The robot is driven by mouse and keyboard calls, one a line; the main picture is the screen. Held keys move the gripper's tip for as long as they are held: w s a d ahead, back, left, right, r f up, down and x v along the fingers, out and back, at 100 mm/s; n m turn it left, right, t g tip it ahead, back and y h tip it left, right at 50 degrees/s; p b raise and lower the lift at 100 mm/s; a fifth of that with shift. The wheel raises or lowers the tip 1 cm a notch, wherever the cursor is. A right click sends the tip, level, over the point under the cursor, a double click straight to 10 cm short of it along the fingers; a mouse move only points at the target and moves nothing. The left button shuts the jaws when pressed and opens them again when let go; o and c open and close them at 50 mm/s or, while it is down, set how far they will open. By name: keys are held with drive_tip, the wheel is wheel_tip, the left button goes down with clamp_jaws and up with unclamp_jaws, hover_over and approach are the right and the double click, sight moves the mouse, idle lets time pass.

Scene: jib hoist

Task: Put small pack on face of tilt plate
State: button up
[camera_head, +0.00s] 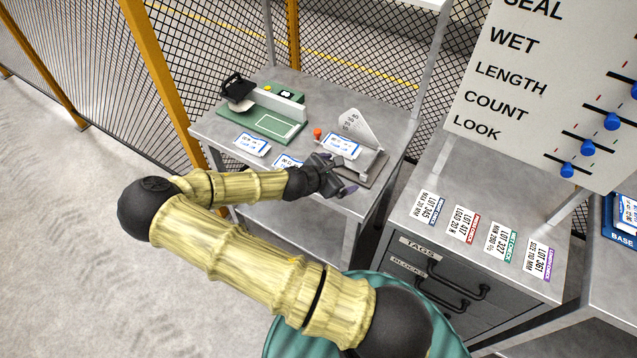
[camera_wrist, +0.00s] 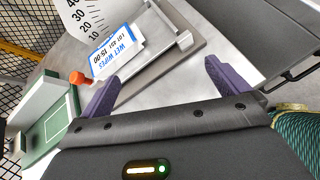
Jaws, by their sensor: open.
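The tilt plate (camera_head: 372,167) is a grey plate with a white angle scale (camera_head: 355,124) standing behind it, on the right of the far bench. A white and blue pack (camera_head: 342,145) lies on its face; in the wrist view this pack (camera_wrist: 117,49) reads "WET WIPES" and sits beside the scale and an orange knob (camera_wrist: 78,78). Two similar packs, one at the left (camera_head: 252,144) and one partly hidden by my arm (camera_head: 287,162), lie on the bench. My gripper (camera_head: 343,176) is open with nothing between its purple fingers (camera_wrist: 162,73), near the plate's front edge.
A green device with a black clamp (camera_head: 265,118) stands at the bench's back left. A cabinet with lot tags (camera_head: 483,235) and a slider board (camera_head: 545,90) are on the right. Mesh fencing and a yellow post (camera_head: 165,70) stand behind and left.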

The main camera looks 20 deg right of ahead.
drive_tip(key=s+m+g, duration=0.1)
drive_tip(key=m, duration=0.1)
drive_tip(key=s+m+g+y, duration=0.1)
drive_tip(key=s+m, duration=0.1)
drive_tip(key=s+a+f+m+g+y, duration=0.1)
drive_tip(key=s+m, duration=0.1)
drive_tip(key=shift+s+f, duration=0.1)
drive_tip(key=shift+s, duration=0.15)
drive_tip(key=s+a+r+m+y, duration=0.4)
drive_tip(key=r+m, duration=0.3)
drive_tip(key=r, duration=0.2)
drive_tip(key=s+a+r+m+y, duration=0.4)
drive_tip(key=s+a+r+m, duration=0.2)
drive_tip(key=r, duration=0.3)
drive_tip(key=shift+a+r+m+t, duration=0.25)
drive_tip(key=shift+m+t, duration=0.05)
drive_tip(key=shift+m, duration=0.3)
